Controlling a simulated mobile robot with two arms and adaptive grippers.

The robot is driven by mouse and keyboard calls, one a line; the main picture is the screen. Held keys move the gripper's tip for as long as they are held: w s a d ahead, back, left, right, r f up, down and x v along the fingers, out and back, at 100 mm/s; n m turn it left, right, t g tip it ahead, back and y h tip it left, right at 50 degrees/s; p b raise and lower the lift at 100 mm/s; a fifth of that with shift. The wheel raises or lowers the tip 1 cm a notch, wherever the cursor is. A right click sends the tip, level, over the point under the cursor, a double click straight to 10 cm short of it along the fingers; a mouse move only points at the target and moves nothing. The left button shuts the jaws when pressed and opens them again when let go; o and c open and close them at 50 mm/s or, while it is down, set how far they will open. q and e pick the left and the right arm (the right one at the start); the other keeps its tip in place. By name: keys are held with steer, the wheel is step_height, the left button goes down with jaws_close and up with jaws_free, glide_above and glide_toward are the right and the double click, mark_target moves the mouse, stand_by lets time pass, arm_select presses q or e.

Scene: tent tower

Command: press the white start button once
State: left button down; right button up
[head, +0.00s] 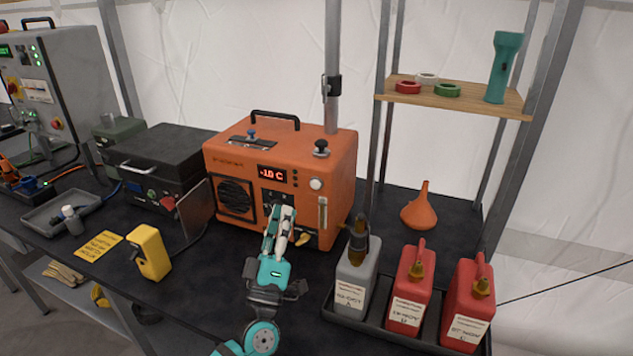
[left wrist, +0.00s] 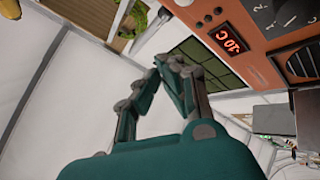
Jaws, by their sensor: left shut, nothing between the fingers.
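In the left wrist view the button (left wrist: 183,2) is cut by the top edge. My left gripper (head: 281,213) is shut and empty in front of the panel, below and left of the button. It covers part of the lower panel. In the left wrist view its fingertips (left wrist: 172,62) meet, apart from the button. My right gripper is not in view.
Grey jerrycan (head: 353,277) and red jerrycans (head: 408,290) stand in a tray at right. An orange funnel (head: 419,211) is behind them. A yellow device (head: 149,253) and a black case (head: 160,165) are at left. A metal post rises behind the unit.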

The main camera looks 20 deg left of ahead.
mark_target(315, 185)
arm_select(q)
steer(key=w+b, duration=0.3)
steer(key=w, duration=0.5)
steer(key=shift+w+d+b, duration=0.3)
steer(key=shift+w+d, duration=0.05)
steer(key=shift+w, duration=0.05)
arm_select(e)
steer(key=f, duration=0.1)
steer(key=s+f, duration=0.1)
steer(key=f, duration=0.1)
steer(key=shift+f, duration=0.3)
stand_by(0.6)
arm_select(q)
steer(key=shift+w, duration=0.15)
steer(key=shift+w, duration=0.3)
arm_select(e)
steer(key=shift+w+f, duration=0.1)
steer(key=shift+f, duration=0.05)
